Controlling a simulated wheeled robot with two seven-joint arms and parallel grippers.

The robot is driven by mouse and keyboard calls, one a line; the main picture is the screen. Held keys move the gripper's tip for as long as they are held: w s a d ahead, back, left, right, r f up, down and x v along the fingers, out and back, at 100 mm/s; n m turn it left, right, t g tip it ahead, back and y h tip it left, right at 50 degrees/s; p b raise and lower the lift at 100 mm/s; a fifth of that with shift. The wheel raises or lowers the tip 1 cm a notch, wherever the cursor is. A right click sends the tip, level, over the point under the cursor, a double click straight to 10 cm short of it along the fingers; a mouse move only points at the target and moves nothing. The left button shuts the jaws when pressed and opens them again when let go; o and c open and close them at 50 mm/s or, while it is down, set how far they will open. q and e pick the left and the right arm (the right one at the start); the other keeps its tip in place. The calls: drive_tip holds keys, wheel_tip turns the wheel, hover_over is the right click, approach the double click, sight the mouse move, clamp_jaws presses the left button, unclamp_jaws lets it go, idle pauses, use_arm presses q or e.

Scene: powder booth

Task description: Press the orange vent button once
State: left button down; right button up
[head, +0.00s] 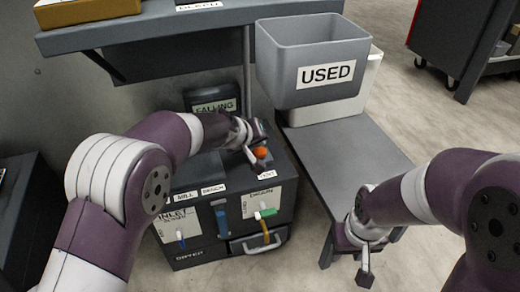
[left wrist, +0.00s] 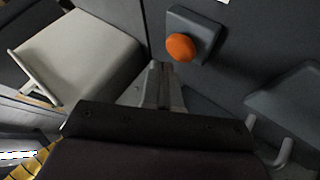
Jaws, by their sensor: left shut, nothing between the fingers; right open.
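The orange vent button (head: 261,152) sits on top of the dark cabinet (head: 240,215), above a small label that seems to read VENT. In the left wrist view the button (left wrist: 181,48) is a round orange cap on a grey square base. My left gripper (head: 252,160) is over the cabinet top, right beside the button in the head view. My right gripper (head: 365,262) is open and empty, low beside the grey bench.
A grey bin marked USED (head: 312,60) stands on a grey bench (head: 345,150) right of the cabinet. A shelf (head: 190,28) overhangs the back. The cabinet front has blue, green and yellow handles or tags. A dark cart (head: 465,45) stands at the far right; open floor lies between.

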sight(257, 153)
use_arm(q)
wheel_tip(257, 153, up, 5)
drive_tip(key=p, duration=0.4)
drive_tip(key=shift+f, duration=0.1)
idle(0.5)
